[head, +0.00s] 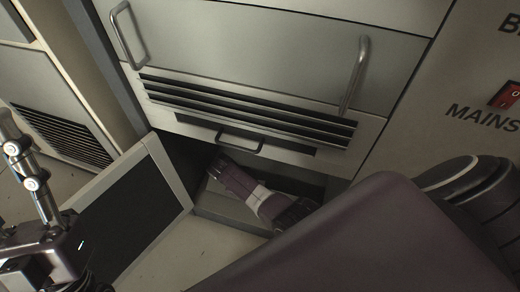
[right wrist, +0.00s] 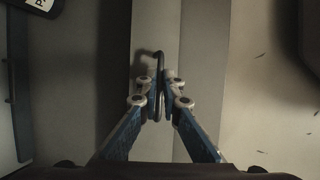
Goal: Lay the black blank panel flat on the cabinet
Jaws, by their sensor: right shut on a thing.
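In the right wrist view my right gripper (right wrist: 161,95) is shut on a thin dark bent bar (right wrist: 158,60), which looks like a handle. What the bar belongs to cannot be told there. In the head view my right arm reaches into the low opening at the cabinet's foot, and its gripper is hidden. The cabinet (head: 260,55) stands upright with a grey front. A dark strip with a small handle (head: 240,141) sits below its vents. I cannot make out the black blank panel with certainty. My left gripper (head: 22,165) is at the left edge, partly cut off.
A black-faced board in a pale frame (head: 135,208) stands at an angle left of the opening, like an open door. Two bar handles (head: 355,75) stick out of the cabinet front. A red switch (head: 506,95) is on the right wall. Bare floor (head: 165,262) shows below.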

